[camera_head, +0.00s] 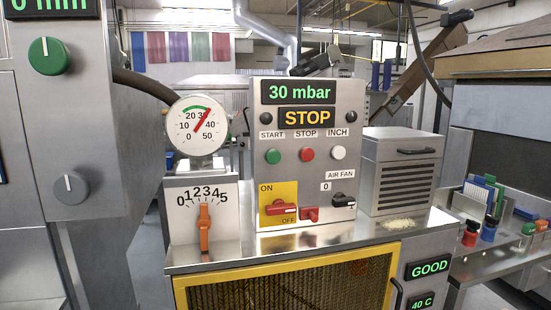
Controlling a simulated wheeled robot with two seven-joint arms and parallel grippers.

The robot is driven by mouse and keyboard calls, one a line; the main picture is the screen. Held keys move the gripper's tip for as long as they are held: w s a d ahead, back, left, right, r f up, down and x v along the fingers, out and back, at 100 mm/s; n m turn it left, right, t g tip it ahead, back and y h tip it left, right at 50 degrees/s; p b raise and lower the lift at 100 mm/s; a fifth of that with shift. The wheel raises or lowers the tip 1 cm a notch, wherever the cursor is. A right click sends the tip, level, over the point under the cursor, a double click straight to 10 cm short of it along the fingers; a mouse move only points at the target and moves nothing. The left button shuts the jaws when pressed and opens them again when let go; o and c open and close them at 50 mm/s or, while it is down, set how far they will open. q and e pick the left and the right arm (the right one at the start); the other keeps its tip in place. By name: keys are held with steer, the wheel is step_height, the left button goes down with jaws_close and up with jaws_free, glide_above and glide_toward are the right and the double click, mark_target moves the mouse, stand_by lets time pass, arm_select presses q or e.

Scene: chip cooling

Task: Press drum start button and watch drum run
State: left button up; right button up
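The control panel (350,120) stands upright on a metal machine top in the middle of the view. Its green START button (273,156) is at the left of a row, beside the red STOP button (307,154) and the white INCH button (338,152). Nothing covers the buttons. The display (307,118) above reads STOP, and the upper display (300,91) reads 30 mbar. The drum itself cannot be made out; a mesh guard in a yellow frame (215,283) covers the machine's front. Neither of my grippers is in view.
A red ON/OFF switch (283,208) on a yellow plate and a black AIR FAN knob (344,199) sit below the buttons. A round gauge (197,136) and orange lever (204,230) stand left. A vented metal box (395,150) stands right. A grey cabinet (85,150) fills the left side.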

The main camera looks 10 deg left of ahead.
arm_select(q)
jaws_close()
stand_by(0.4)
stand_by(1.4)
